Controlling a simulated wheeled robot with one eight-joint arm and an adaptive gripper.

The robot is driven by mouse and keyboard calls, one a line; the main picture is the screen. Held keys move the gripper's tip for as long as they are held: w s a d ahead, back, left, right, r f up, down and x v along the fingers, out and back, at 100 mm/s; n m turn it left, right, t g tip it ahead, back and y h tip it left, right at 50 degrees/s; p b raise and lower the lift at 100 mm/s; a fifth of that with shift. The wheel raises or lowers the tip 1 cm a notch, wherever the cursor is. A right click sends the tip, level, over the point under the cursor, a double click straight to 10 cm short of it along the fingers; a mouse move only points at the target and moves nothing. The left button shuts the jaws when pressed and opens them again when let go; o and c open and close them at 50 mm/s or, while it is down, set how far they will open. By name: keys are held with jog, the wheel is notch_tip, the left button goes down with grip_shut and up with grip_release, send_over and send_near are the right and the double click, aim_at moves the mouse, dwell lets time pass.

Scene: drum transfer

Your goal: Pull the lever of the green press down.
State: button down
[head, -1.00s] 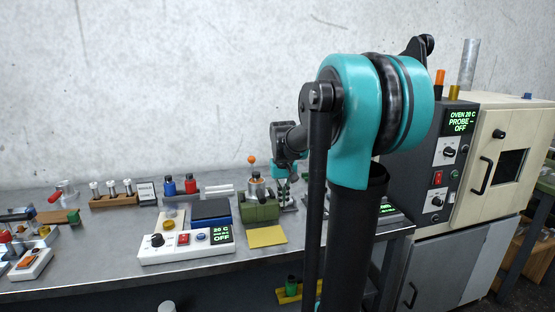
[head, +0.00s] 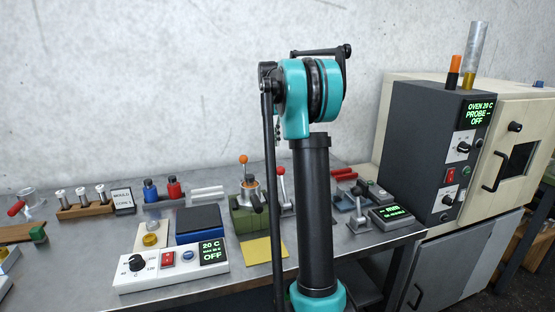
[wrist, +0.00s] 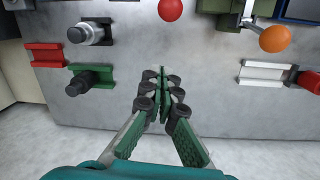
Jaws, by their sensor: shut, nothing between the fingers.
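The green press (head: 250,217) is an olive-green block near the middle of the bench, with a metal part on top. An orange ball (head: 243,159) stands upright above it, and a red-ball lever (head: 281,172) stands upright just to its right. In the wrist view the red ball (wrist: 169,9) is at the top middle and the orange ball (wrist: 275,39) at the upper right. My gripper (wrist: 163,75) is shut and empty, apart from both balls. In the head view my arm mostly hides it.
A white control box (head: 172,268) and a yellow plate (head: 263,250) lie in front. Red (wrist: 45,54) and white (wrist: 262,74) V-blocks stand toward the wall, with a green holder (wrist: 92,77) by the red one. The oven (head: 435,150) is at the right.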

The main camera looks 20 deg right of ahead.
notch_tip(320, 180, down, 10)
jog(key=shift+s+a+r, duration=0.1)
jog(key=shift+s+r, duration=0.2)
jog(key=shift+s, duration=0.45)
jog(key=shift+s+d+r, duration=0.1)
jog(key=shift+s+r, duration=0.2)
jog(key=shift+s, duration=0.5)
jog(key=shift+s+a+r, duration=0.1)
jog(key=shift+s+r, duration=0.2)
jog(key=shift+s, duration=0.45)
